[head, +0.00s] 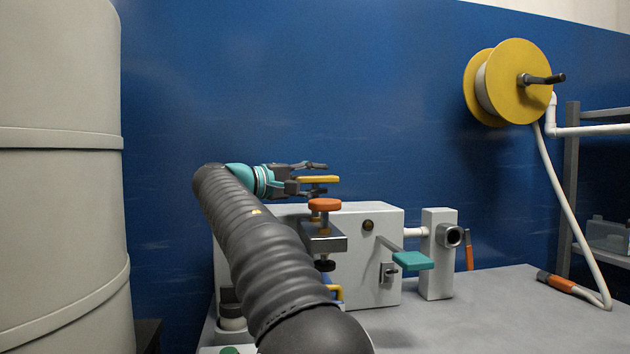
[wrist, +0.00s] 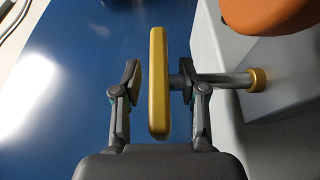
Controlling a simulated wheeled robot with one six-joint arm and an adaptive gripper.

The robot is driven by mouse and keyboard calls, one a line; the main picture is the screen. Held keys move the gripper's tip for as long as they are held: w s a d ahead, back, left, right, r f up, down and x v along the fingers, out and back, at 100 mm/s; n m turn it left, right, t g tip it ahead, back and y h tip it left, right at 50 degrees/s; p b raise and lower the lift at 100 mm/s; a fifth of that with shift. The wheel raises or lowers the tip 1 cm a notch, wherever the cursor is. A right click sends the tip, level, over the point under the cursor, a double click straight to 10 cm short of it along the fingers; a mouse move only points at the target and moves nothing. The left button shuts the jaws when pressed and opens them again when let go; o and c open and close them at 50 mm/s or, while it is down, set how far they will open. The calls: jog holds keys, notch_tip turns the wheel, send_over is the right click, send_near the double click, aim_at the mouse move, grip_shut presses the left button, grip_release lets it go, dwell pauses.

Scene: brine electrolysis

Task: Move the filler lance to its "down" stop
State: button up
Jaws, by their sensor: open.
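A yellow bar handle (head: 318,179) sits on a short upright metal stem at the top of the grey machine (head: 375,225); I take it for the filler lance's handle, though no label shows. In the wrist view the yellow handle (wrist: 158,85) lies between my open fingers, and its metal rod (wrist: 228,81) runs right to a brass-coloured collar. My gripper (head: 326,180) reaches in from the left, one finger above the handle and one below. Gaps show on both sides of the handle, so it is not clamped. My arm hides part of the machine's left side.
An orange knob (head: 324,204) on a metal bracket stands close below the handle. A teal lever (head: 410,261) sticks out from the machine's front. A yellow hose reel (head: 520,82) hangs on the blue wall; a large pale tank (head: 60,180) stands left.

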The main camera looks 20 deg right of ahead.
grip_shut()
jog(key=shift+f, duration=0.1)
jog(key=shift+f+b, duration=1.55)
jog(key=shift+f, duration=0.8)
grip_release()
jog(key=shift+r, duration=0.1)
jog(key=s+a, duration=0.2)
jog(key=a, duration=1)
jog(key=shift+s, duration=0.15)
